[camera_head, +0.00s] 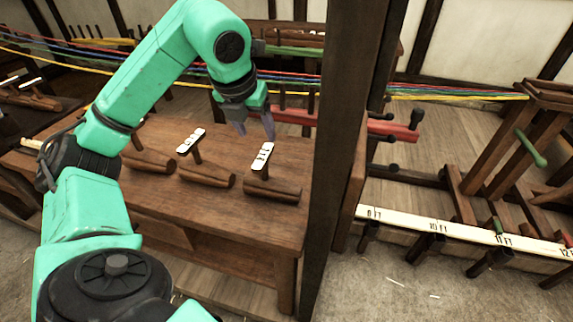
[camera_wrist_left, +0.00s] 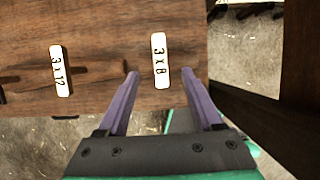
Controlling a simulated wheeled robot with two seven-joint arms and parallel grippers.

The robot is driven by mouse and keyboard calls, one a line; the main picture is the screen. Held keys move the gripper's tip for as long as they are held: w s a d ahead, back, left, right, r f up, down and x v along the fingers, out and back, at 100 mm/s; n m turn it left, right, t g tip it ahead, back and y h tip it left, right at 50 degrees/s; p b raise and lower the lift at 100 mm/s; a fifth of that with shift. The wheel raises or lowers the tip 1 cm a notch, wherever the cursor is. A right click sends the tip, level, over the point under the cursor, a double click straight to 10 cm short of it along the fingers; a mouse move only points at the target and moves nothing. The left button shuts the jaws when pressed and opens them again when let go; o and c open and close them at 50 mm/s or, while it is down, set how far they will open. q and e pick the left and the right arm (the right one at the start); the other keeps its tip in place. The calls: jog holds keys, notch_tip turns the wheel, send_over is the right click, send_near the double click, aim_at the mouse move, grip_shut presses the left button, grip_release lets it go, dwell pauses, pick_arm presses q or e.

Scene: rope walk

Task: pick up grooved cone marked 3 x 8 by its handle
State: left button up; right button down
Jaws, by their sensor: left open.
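The grooved cone marked 3 x 8 (camera_head: 272,190) lies on its side at the right end of the wooden bench, with its handle standing up under a white label. In the left wrist view the label reading 3 x 8 (camera_wrist_left: 160,60) lies just ahead of and between my fingertips and hides most of the handle. My left gripper (camera_head: 255,131) is open and empty, above and behind the label in the head view. Its two purple fingers also show in the left wrist view (camera_wrist_left: 160,74). My right gripper is not in view.
A second labelled cone (camera_head: 207,176) lies just left; its label reads 3 x 12 (camera_wrist_left: 60,71). Another cone (camera_head: 150,161) lies farther left. A dark post (camera_head: 345,130) stands right of the bench (camera_head: 210,222). Coloured ropes (camera_head: 300,77) stretch behind my gripper.

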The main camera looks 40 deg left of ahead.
aim_at(264, 157)
pick_arm(q)
jog(key=f, duration=0.1)
jog(key=f+b, duration=0.1)
jog(key=f, duration=0.3)
jog(key=shift+a+f, duration=0.2)
jog(key=shift+a, duration=0.2)
jog(key=x, duration=0.8)
jog(key=shift+w+d, duration=0.2)
jog(key=shift+w, duration=0.25)
grip_shut()
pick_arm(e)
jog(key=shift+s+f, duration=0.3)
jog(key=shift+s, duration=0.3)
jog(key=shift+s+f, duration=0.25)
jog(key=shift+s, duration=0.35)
